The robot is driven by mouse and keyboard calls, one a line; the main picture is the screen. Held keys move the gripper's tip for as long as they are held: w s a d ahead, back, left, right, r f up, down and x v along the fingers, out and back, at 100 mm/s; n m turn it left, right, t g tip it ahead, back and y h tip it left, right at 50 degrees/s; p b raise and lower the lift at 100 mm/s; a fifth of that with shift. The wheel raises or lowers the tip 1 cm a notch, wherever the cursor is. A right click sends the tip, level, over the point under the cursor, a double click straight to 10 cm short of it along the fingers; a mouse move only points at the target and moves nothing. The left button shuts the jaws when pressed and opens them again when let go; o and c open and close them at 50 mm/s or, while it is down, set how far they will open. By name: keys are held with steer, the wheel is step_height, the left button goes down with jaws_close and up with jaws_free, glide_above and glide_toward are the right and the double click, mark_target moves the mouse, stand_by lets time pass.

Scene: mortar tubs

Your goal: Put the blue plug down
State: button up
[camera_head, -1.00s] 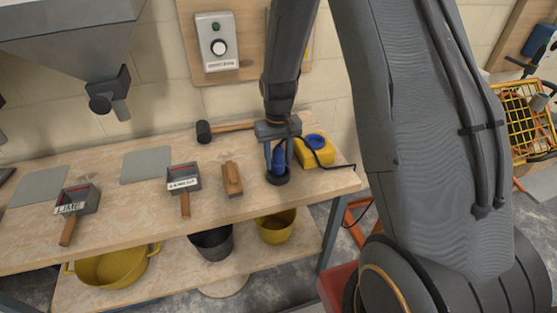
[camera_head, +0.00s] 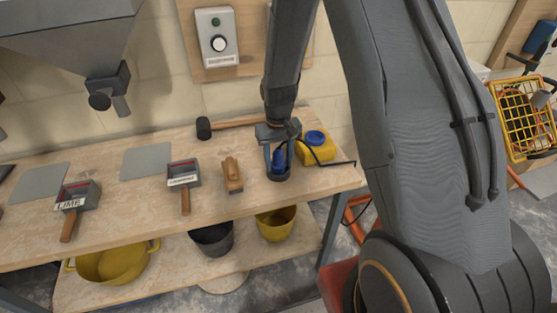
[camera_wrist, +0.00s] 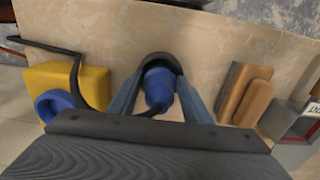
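The blue plug (camera_wrist: 159,90) stands roughly upright with its lower end in a dark round ring or cup (camera_wrist: 158,60) on the workbench. The plug also shows in the head view (camera_head: 280,157), low between my fingers. My gripper (camera_wrist: 160,82) reaches down around the plug, one finger on each side. A black cable runs from the plug towards the left in the wrist view.
A yellow box (camera_head: 318,152) with a blue ring stands right beside the gripper. A wooden float (camera_head: 232,176), labelled scoops (camera_head: 184,176) and a mallet (camera_head: 205,128) lie to the left. The bench (camera_head: 130,205) is bare along its front edge.

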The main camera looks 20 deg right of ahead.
steer(key=o, duration=0.3)
step_height(320, 180, up, 12)
steer(key=b, duration=0.3)
steer(key=shift+w, duration=0.1)
steer(key=shift+s+r, duration=0.2)
steer(key=shift+r, duration=0.35)
steer(key=s+t, duration=0.1)
steer(key=s, duration=1.6)
steer(key=shift+r+t, duration=0.3)
steer(key=shift+r, duration=0.1)
